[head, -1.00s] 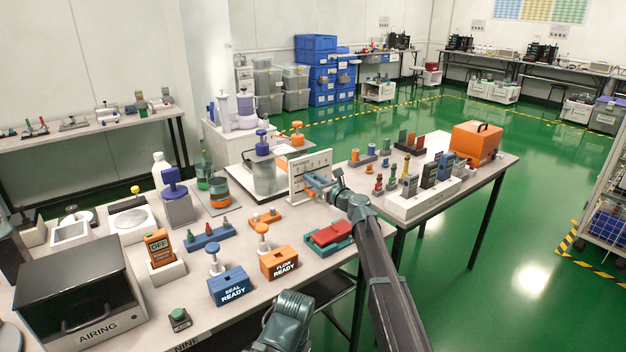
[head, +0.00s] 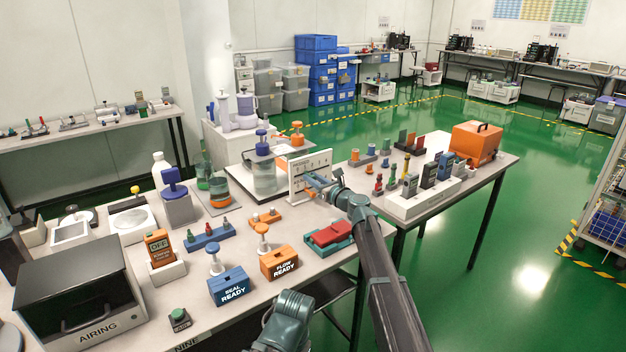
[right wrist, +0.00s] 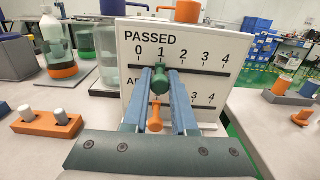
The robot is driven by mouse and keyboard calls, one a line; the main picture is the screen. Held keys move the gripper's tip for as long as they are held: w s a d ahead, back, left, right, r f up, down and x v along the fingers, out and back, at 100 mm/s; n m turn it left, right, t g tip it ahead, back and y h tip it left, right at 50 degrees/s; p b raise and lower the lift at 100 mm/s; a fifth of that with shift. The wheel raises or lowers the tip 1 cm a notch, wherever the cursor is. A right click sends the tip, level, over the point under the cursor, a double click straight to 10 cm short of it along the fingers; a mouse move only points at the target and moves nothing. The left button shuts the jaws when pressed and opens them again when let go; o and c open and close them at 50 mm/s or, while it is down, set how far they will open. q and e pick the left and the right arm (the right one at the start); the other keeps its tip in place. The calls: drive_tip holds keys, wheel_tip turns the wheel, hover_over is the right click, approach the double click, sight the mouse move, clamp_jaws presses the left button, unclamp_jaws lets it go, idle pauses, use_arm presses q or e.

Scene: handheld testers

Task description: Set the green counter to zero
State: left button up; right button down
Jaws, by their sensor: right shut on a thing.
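The white counter board (head: 297,183) stands upright on the bench, and it also shows in the right wrist view (right wrist: 135,28). It has a PASSED row numbered 0 to 4 over a second, partly hidden row. The green counter (right wrist: 160,82) sits on the PASSED slot under the 1. My right gripper (right wrist: 160,88) is shut on the green counter, with one blue finger on each side of it. In the head view the right gripper (head: 316,184) is at the board's face. An orange counter (right wrist: 154,119) is below, between the fingers, on the lower row. My left gripper is not seen.
A clear vessel (head: 265,180) stands just behind the board. An orange peg block (head: 266,218) and a red and teal box (head: 329,236) are near it on the bench. The second table (head: 487,172) to the right holds testers and an orange case (head: 475,143).

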drive_tip(key=shift+s+a, duration=0.5)
drive_tip(key=shift+a, duration=0.2)
drive_tip(key=shift+s+a, duration=0.5)
drive_tip(key=shift+a, duration=0.2)
drive_tip(key=c, duration=0.7)
unclamp_jaws()
drive_tip(key=shift+a, duration=0.1)
drive_tip(key=shift+s, duration=0.1)
drive_tip(key=v, duration=1.3)
drive_tip(key=shift+s+d, duration=0.25)
drive_tip(key=shift+d, duration=0.1)
